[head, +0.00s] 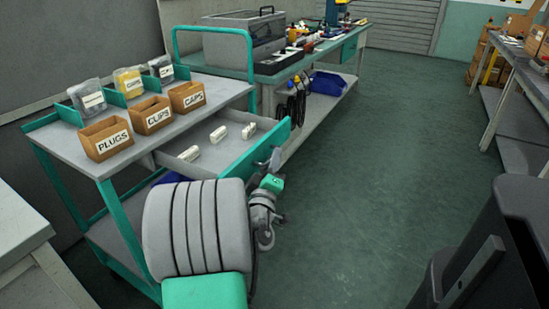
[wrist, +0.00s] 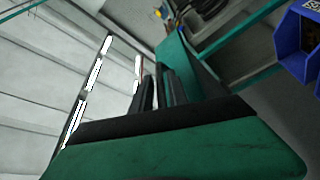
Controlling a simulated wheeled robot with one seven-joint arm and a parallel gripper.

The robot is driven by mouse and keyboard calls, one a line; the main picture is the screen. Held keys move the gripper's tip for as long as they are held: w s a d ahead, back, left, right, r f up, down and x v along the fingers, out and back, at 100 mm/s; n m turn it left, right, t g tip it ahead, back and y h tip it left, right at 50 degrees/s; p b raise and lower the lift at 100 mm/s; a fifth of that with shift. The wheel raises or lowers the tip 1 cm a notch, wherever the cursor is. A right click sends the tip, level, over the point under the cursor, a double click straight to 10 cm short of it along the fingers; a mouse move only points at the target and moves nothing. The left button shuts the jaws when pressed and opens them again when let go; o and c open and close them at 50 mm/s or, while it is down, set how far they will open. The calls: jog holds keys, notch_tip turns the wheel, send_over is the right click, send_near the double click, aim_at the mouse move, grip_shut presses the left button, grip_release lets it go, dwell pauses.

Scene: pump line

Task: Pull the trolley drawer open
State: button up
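The trolley (head: 70,158) stands at left in the head view. Its drawer (head: 212,150) is pulled well out to the right, with several small white pieces inside. The green drawer front (head: 240,160) faces my arm. My gripper (head: 274,160) is right at the outer face of that front, toward its far end. The handle is hidden behind my gripper. In the wrist view my gripper's dark fingers (wrist: 178,88) reach up to a green panel (wrist: 172,50), which looks like the drawer front. I cannot tell if the fingers are closed on the handle.
Open boxes of plugs (head: 106,138), clips (head: 152,115) and caps (head: 187,98) stand on the trolley top. A workbench (head: 275,75) with tools stands behind. The floor (head: 370,170) to the right is clear. A dark object (head: 500,240) is at lower right.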

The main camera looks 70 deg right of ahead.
jog(key=b+v, duration=0.1)
jog(key=v, duration=0.5)
jog(key=shift+a+b, duration=0.15)
jog(key=shift+b, duration=0.25)
